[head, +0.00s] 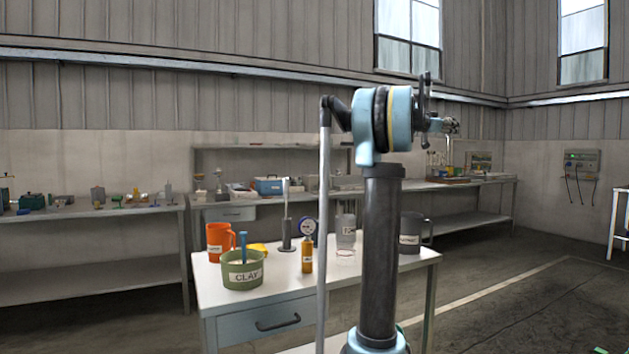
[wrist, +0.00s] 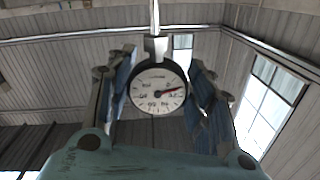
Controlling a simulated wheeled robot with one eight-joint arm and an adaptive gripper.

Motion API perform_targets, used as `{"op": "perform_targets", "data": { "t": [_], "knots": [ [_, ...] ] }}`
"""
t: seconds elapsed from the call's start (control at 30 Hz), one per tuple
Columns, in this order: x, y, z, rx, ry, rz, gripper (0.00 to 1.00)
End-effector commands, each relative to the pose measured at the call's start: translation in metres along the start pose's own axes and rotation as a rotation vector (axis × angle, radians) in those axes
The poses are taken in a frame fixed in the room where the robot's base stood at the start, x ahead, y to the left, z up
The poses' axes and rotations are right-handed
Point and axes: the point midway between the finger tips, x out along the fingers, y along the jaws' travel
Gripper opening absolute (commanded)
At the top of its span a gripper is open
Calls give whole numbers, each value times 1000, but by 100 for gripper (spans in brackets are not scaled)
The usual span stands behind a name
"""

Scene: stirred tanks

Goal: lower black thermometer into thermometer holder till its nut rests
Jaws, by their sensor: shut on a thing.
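The black thermometer shows in the wrist view as a black-rimmed round dial (wrist: 158,91) with a white face and a red needle. A pale block-like piece, perhaps its nut, and a thin bright stem extend from the dial toward the top of that view. My gripper (wrist: 158,85) is shut on it, with a finger on each side of the dial. In the head view my gripper (head: 450,126) is small, up high at the arm's end, with a thin stem hanging below it. I cannot pick out the thermometer holder with certainty; none shows in the wrist view.
Cluttered benches line the wall.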

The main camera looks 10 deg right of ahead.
Motion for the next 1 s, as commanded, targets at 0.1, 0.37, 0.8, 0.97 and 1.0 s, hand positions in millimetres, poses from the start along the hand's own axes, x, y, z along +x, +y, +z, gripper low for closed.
{"op": "perform_targets", "data": {
  "t": [0.1,0.37,0.8,0.97,1.0],
  "knots": [
    [0,-2,2,0,-2,-7,10],
    [-21,-55,43,1,-51,-188,10],
    [-138,-188,155,0,-198,-719,10],
    [-196,-222,190,0,-251,-906,10],
    [-212,-230,198,2,-259,-955,10]
  ]
}}
